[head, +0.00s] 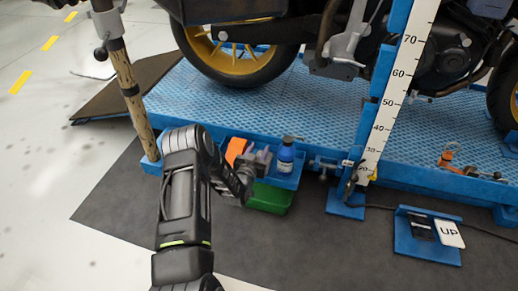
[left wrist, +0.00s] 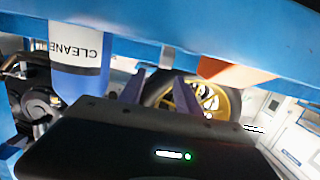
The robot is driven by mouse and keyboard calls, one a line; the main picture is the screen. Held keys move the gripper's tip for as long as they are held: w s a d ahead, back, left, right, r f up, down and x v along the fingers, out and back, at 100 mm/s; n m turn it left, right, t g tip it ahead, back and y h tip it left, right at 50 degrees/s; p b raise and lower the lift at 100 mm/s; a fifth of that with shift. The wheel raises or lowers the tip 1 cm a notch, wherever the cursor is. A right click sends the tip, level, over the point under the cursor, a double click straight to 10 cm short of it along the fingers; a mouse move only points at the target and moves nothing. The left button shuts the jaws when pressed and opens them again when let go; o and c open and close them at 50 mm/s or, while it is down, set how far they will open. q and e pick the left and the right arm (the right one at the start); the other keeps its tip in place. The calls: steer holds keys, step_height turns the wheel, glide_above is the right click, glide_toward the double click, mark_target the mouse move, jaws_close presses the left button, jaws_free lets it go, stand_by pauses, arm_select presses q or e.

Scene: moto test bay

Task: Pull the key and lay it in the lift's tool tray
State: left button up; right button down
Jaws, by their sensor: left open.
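The blue tool tray (head: 285,181) hangs on the lift's front edge. It holds a blue bottle (head: 285,155) and an orange item (head: 236,150). My left gripper (head: 262,160) is at the tray, between the orange item and the bottle. In the left wrist view its fingers (left wrist: 158,84) stand apart with nothing seen between them. That view also shows the bottle (left wrist: 80,65), labelled CLEANER in part, and the orange item (left wrist: 236,73). I cannot make out the key in either view. My right gripper is not in view.
A motorcycle stands on the blue lift (head: 320,115). A white scale (head: 402,75) rises right of the tray. A green bin (head: 270,198) is below the tray. A blue floor stand (head: 425,250) holds an UP card (head: 449,234). The dark mat (head: 310,245) in front has free room.

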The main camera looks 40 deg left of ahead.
arm_select(q)
steer(key=p+v, duration=0.3)
steer(key=v, duration=0.4)
steer(key=shift+s, duration=0.1)
steer(key=shift+s, duration=0.1)
stand_by(0.7)
